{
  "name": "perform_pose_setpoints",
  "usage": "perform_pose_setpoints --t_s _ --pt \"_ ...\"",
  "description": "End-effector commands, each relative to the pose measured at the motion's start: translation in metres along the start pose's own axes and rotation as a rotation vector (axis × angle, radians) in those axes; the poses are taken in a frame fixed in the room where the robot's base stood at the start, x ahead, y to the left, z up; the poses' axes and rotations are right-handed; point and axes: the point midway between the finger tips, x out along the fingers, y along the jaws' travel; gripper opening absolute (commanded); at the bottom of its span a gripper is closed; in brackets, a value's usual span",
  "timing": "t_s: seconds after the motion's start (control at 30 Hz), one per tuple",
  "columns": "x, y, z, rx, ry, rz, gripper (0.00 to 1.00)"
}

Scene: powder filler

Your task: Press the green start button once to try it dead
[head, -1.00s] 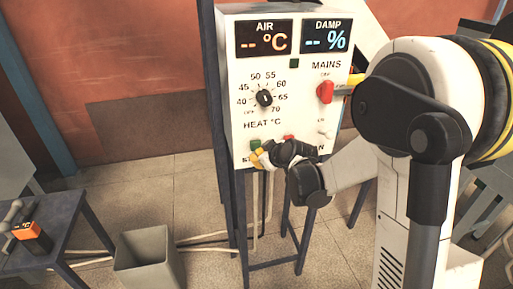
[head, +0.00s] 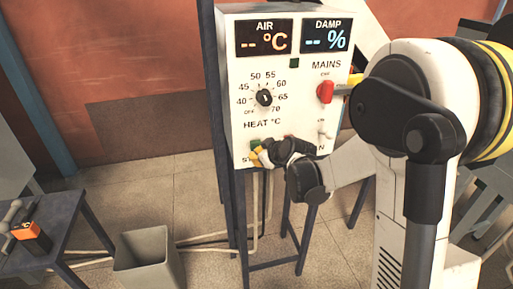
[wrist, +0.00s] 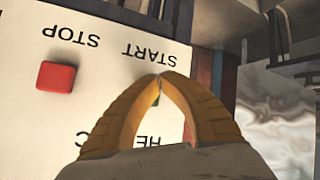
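The green start button (head: 255,144) sits low on the left of the white control panel (head: 240,110). In the wrist view only a sliver of the green button (wrist: 156,98) shows between my fingers, under the upside-down START label. My gripper (head: 258,158) is at the panel's lower edge, just below the button in the head view. Its yellow fingertips (wrist: 160,77) meet and look shut with nothing held. They largely cover the button; whether they touch it or it is pressed in, I cannot tell. Both displays (head: 263,38) show dashes.
The red stop button (wrist: 56,77) is beside the fingers in the wrist view. The red mains switch (head: 325,92) and black heat dial (head: 264,98) are higher on the panel. A grey bin (head: 146,262) and a dark table (head: 65,225) stand at lower left.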

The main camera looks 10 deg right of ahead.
Motion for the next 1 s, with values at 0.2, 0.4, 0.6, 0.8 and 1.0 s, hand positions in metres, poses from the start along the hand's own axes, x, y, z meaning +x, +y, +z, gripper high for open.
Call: perform_pose_setpoints --t_s 0.2,0.4,0.6,0.8,1.0 --pt "0.0019 0.0009 -0.0008 0.000 0.000 0.000 0.00" --pt "0.0039 0.0019 -0.0018 0.000 0.000 0.000 0.00" --pt "0.0059 0.0030 -0.0030 0.000 0.000 0.000 0.00" --pt "0.0078 0.0041 -0.0041 0.000 0.000 0.000 0.00" --pt "0.0092 0.0049 -0.0051 0.000 0.000 0.000 0.00"
